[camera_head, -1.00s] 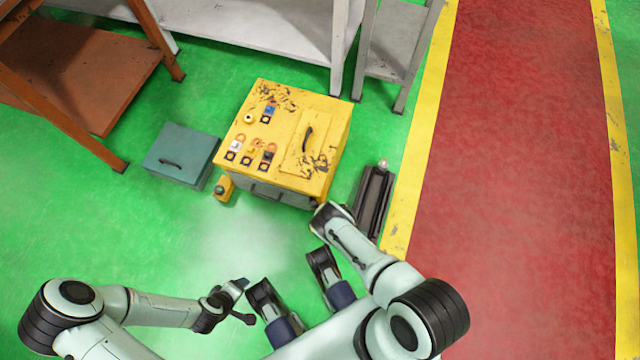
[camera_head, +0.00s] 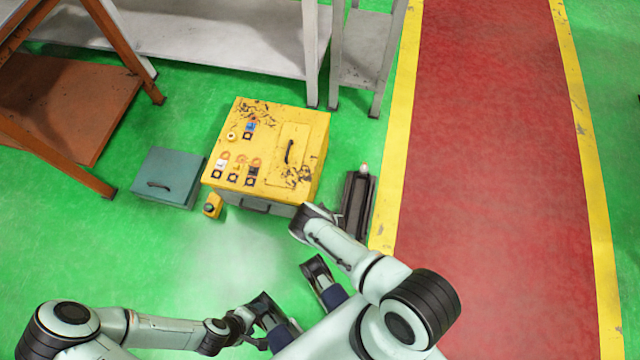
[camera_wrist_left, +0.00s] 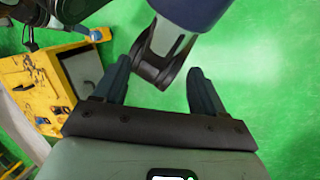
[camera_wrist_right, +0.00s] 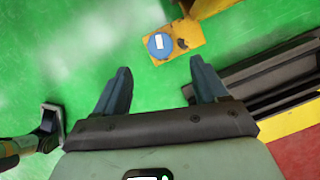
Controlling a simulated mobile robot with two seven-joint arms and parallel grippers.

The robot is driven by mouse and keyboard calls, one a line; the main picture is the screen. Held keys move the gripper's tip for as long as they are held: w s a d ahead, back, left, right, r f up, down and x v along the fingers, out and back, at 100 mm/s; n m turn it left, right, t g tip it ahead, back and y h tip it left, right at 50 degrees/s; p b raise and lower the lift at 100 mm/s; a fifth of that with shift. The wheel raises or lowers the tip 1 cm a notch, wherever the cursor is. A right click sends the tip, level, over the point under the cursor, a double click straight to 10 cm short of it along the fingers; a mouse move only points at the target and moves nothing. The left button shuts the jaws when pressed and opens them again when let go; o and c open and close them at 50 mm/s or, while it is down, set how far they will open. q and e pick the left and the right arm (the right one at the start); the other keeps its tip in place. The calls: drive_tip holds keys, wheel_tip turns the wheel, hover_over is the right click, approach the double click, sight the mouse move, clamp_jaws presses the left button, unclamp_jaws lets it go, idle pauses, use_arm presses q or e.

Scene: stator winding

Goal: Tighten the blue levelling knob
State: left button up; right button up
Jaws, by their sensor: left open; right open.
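The blue knob (camera_wrist_right: 160,45) sits on a yellow foot plate (camera_wrist_right: 180,40) in the right wrist view, beyond and between my open, empty right fingertips (camera_wrist_right: 160,78). The knob has a white rectangular mark. In the head view it is not visible near my right gripper (camera_head: 305,217), which is at the front right corner of the yellow machine (camera_head: 270,150). My left gripper (camera_head: 248,328) is low beside my base. The left wrist view shows its open fingers (camera_wrist_left: 158,72) on either side of a dark part of my own base, with no task object between them.
A second yellow foot (camera_head: 212,206) with a dark knob stands at the machine's front left. A teal box (camera_head: 168,178) lies left of it. A dark metal rail-like object (camera_head: 357,205) lies right of the machine, close to my right gripper. Green floor in front is clear.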

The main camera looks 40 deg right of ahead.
use_arm(q)
drive_tip(key=shift+s+r+p, duration=0.3)
drive_tip(key=shift+r+p, duration=0.1)
drive_tip(key=shift+r, duration=0.1)
drive_tip(key=shift+s+r+p, duration=0.25)
drive_tip(key=shift+r+p, duration=0.15)
drive_tip(key=shift+r, duration=0.05)
use_arm(e)
drive_tip(key=v, duration=0.4)
drive_tip(key=shift+s+d+r, duration=0.1)
drive_tip(key=shift+s+r, duration=0.05)
drive_tip(key=shift+r, duration=0.2)
